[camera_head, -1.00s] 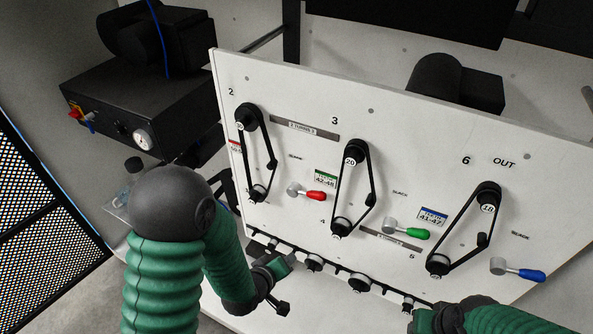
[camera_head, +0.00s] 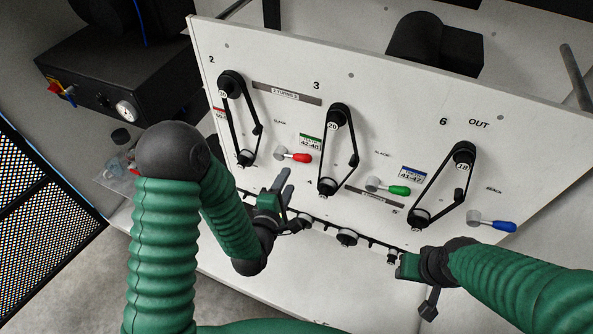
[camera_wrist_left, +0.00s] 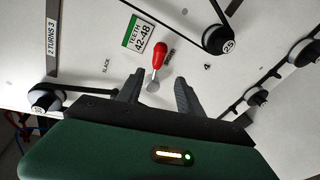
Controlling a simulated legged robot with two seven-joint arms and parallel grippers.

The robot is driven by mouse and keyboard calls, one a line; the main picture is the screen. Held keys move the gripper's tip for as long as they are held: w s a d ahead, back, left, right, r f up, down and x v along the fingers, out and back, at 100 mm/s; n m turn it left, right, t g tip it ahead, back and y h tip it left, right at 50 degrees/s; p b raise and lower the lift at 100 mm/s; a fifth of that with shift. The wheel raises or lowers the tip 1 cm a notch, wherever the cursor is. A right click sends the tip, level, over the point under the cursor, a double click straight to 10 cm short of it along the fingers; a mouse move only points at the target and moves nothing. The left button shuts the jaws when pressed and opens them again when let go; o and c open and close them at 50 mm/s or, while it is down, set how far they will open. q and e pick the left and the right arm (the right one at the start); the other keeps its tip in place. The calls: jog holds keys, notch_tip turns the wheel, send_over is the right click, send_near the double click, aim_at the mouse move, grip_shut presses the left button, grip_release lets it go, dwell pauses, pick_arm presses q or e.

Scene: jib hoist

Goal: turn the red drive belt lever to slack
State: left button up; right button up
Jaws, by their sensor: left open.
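The red lever (camera_head: 301,157) sits on the white panel (camera_head: 350,95) between the belts near 2 and 3. Its handle points right from a grey hub (camera_head: 281,155), with a small word above the hub. In the left wrist view the red handle (camera_wrist_left: 160,52) points up, and the word SLACK (camera_wrist_left: 106,66) is to its left. My left gripper (camera_head: 284,183) is open, just below the lever. In the wrist view its fingers (camera_wrist_left: 157,88) are spread on either side of the hub, with no visible grip. My right gripper (camera_head: 408,270) is low, near the panel's bottom edge; its jaws are unclear.
A green lever (camera_head: 398,190) and a blue lever (camera_head: 503,226) are farther right. Black belts (camera_head: 334,150) stand out from the panel. A rail with several rollers (camera_head: 347,238) runs below. A black machine (camera_head: 95,90) stands at left.

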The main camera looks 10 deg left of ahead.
aim_at(299, 160)
pick_arm(q)
jog(key=x, duration=0.3)
jog(key=p+x, duration=0.1)
jog(key=x, duration=0.1)
jog(key=p+x, duration=0.1)
jog(key=x, duration=0.2)
jog(key=shift+w+d+r, duration=0.25)
jog(key=shift+w+d, duration=0.1)
jog(key=shift+d, duration=0.1)
jog(key=shift+w+a+f, duration=0.1)
jog(key=shift+w+f, duration=0.1)
jog(key=shift+w, duration=0.2)
jog(key=shift+a, duration=0.1)
jog(key=shift+c, duration=1)
jog(key=c, duration=0.7)
jog(key=shift+s, duration=0.1)
grip_shut()
jog(key=shift+f, duration=0.1)
